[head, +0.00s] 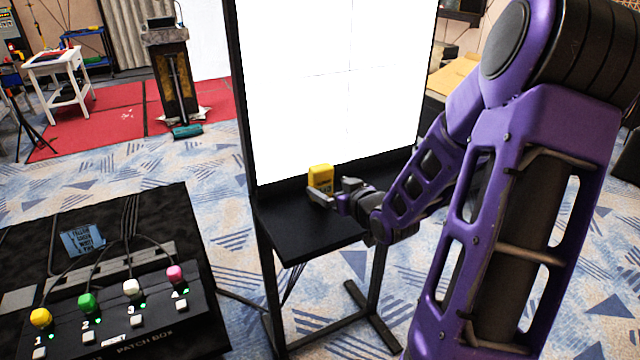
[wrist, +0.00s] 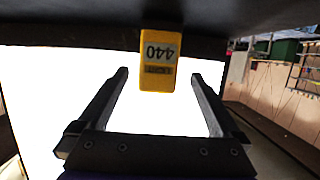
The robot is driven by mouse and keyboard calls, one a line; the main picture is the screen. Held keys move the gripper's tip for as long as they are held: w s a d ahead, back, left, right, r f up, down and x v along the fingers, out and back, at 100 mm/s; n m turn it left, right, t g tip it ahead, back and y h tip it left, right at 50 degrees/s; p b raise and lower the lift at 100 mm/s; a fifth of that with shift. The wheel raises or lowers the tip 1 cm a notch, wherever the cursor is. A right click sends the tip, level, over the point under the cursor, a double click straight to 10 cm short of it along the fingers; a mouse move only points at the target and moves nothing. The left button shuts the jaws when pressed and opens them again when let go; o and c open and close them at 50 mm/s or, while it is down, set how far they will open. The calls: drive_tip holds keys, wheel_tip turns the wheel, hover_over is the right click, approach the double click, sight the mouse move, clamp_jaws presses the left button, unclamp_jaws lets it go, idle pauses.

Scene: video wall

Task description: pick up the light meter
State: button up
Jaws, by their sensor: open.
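The light meter (head: 320,178) is a small yellow block standing upright on the black shelf (head: 305,228) in front of the bright screen. My gripper (head: 332,196) is at the shelf, close to the meter. In the wrist view the open fingers of my gripper (wrist: 157,85) point toward the meter, which lies between their tips or just beyond them. I cannot tell whether either finger touches it.
The white video wall (head: 335,80) rises directly behind the shelf inside a black frame. A patch box (head: 130,315) with several coloured knobs and cables sits on a black table at left front. A lectern (head: 175,75) stands on red carpet at the back.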

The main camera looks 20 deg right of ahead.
drive_tip(key=x, duration=0.9)
drive_tip(key=shift+d, duration=0.15)
drive_tip(key=shift+c, duration=0.2)
clamp_jaws()
drive_tip(key=shift+r, duration=0.2)
